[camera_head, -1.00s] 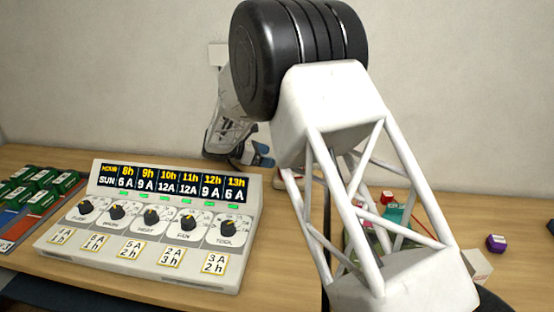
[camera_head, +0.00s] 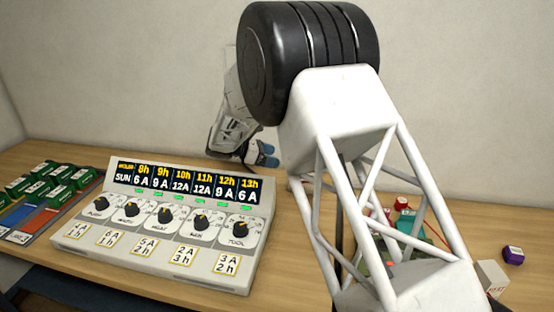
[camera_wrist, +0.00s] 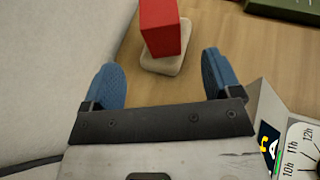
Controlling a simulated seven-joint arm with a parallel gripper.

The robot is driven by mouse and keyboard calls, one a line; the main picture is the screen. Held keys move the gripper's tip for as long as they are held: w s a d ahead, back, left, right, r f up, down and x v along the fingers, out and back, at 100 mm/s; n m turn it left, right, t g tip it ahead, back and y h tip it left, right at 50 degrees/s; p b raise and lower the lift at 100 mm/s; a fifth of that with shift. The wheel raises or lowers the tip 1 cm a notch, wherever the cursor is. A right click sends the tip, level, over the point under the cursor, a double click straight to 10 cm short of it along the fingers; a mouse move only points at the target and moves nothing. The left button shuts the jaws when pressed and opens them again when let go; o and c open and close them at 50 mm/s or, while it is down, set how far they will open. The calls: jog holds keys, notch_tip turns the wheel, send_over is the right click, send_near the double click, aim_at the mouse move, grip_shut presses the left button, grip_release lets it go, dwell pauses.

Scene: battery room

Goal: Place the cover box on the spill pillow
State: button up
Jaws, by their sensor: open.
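A red block-shaped box (camera_wrist: 160,27), which I take for the cover box, stands upright on a beige, rounded pad (camera_wrist: 166,64), which I take for the spill pillow. Both show in the wrist view, top middle; the top of the box is cut off by the frame edge. My gripper (camera_wrist: 163,78) is open, with its two blue fingers wide apart, and nothing is between the fingertips. The box and pad lie just beyond them. In the head view my gripper (camera_head: 263,154) is behind the control panel, and the box and pad are hidden there.
A panel with knobs and a display (camera_head: 165,225) stands in front of my gripper. Green blocks (camera_head: 60,177) lie at left. A purple block (camera_head: 512,255), a white box (camera_head: 491,278) and a teal item (camera_head: 409,222) are at right. The wall is close behind.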

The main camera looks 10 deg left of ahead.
jog(key=shift+d+r, duration=0.1)
jog(key=s+d+r+m+g+y, duration=0.2)
jog(key=s+d+r+m, duration=0.25)
jog(key=s+d, duration=0.4)
jog(key=s+d+r+m+g+y, duration=0.1)
jog(key=s+d+r+m+y, duration=0.15)
jog(key=s+d+r, duration=0.6)
jog(key=s+d+r+m+g+y, duration=0.15)
jog(key=s+d+m, duration=0.25)
jog(key=d, duration=0.8)
jog(key=s+d+f+m+y, duration=0.1)
jog(key=s+d+m+y, duration=0.1)
jog(key=s, duration=0.8)
jog(key=s+d+f+m+t+y, duration=0.1)
jog(key=s+d+m, duration=0.3)
jog(key=s, duration=0.6)
jog(key=s+d+f+m+y, duration=0.1)
jog(key=s+d+m+y, duration=0.2)
jog(key=s, duration=0.7)
jog(key=d+m, duration=0.1)
jog(key=m, duration=0.1)
jog(key=shift+m+t+y, duration=0.3)
jog(key=shift+m+t, duration=0.05)
jog(key=shift+m, duration=0.05)
